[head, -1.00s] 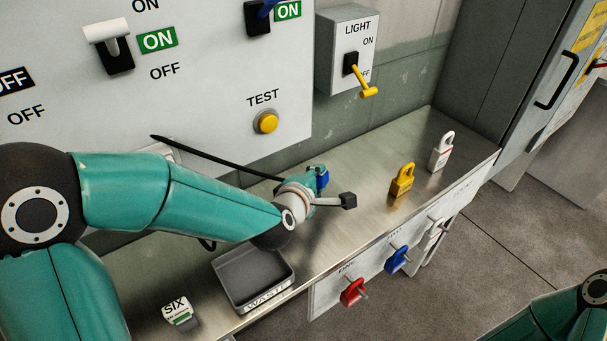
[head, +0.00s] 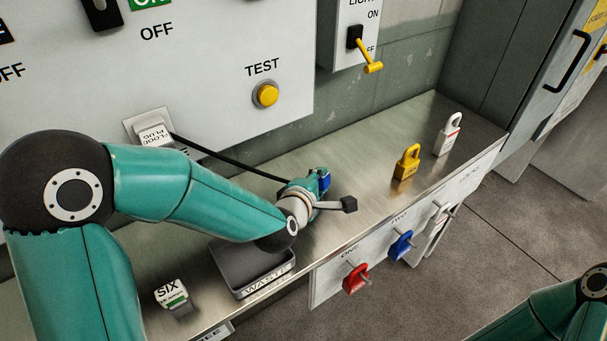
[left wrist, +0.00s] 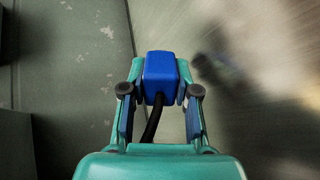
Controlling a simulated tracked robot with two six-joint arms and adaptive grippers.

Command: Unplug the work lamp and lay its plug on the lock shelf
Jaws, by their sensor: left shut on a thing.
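My left gripper (head: 322,182) is shut on a blue plug (left wrist: 160,77), held between its two fingers in the left wrist view. Only a small blue part of the plug shows in the head view. A black cable (left wrist: 152,122) runs from the plug back between the fingers. In the head view a black cable (head: 225,159) stretches from beside the wall panel's socket to the gripper. The gripper is over the metal shelf (head: 345,215); whether the plug touches the shelf I cannot tell. My right gripper is out of view.
A yellow padlock (head: 406,163) and a white padlock (head: 448,135) stand on the shelf to the right. A grey waste tray (head: 262,287) and a block marked SIX (head: 171,292) are at the front left. A white plug marked FLOOD PLUG (head: 155,136) sits at the panel.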

